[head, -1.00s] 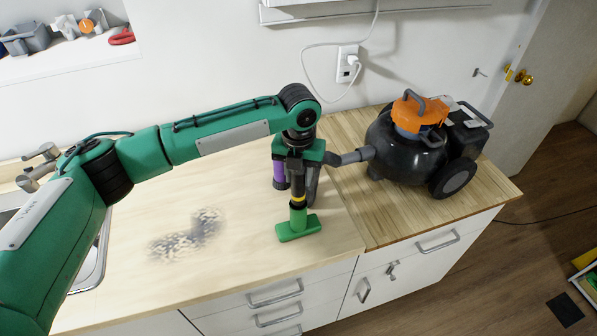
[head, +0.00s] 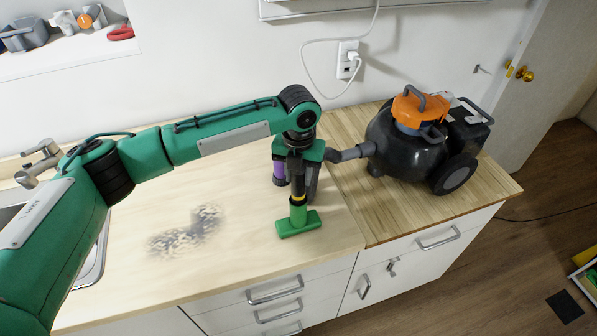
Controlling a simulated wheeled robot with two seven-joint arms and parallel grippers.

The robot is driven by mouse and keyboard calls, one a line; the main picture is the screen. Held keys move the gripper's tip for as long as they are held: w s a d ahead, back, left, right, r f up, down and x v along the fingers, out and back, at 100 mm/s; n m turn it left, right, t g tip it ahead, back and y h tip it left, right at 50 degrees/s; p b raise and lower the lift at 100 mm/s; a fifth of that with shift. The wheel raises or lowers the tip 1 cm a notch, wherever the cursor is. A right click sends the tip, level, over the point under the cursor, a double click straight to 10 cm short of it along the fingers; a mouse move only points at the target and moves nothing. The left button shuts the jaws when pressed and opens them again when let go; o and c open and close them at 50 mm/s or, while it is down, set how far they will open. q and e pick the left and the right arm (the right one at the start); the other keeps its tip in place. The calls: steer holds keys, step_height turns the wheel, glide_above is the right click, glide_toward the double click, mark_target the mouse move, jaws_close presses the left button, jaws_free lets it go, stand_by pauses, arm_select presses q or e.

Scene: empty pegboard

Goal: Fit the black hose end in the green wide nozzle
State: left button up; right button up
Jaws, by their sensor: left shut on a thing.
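My left gripper (head: 297,160) is shut on the black hose end (head: 298,186), which points down and has a yellow ring near its tip. The green wide nozzle (head: 299,225) stands upright on the counter, its flat foot down. The hose end is directly above the nozzle's neck and in line with it. Its tip meets the top of the neck; I cannot tell how deep it sits. The grey hose (head: 349,154) runs from the gripper to the black vacuum (head: 408,150). My right gripper is not in view.
A purple nozzle (head: 279,170) stands just behind and left of the hose end, partly hidden by my gripper. The counter (head: 235,265) is clear on the left apart from a dark speckled stain (head: 187,232). A sink (head: 95,262) is at the far left.

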mark_target(299, 183)
arm_select(q)
steer(key=shift+f+b, duration=0.75)
steer(key=shift+f, duration=1.3)
steer(key=o, duration=1.1)
steer(key=shift+c, duration=0.2)
steer(key=shift+r, duration=0.3)
step_height(299, 183, up, 12)
steer(key=b, duration=0.4)
steer(key=shift+r, duration=0.2)
steer(key=shift+r+b, duration=0.3)
steer(key=shift+r, duration=0.1)
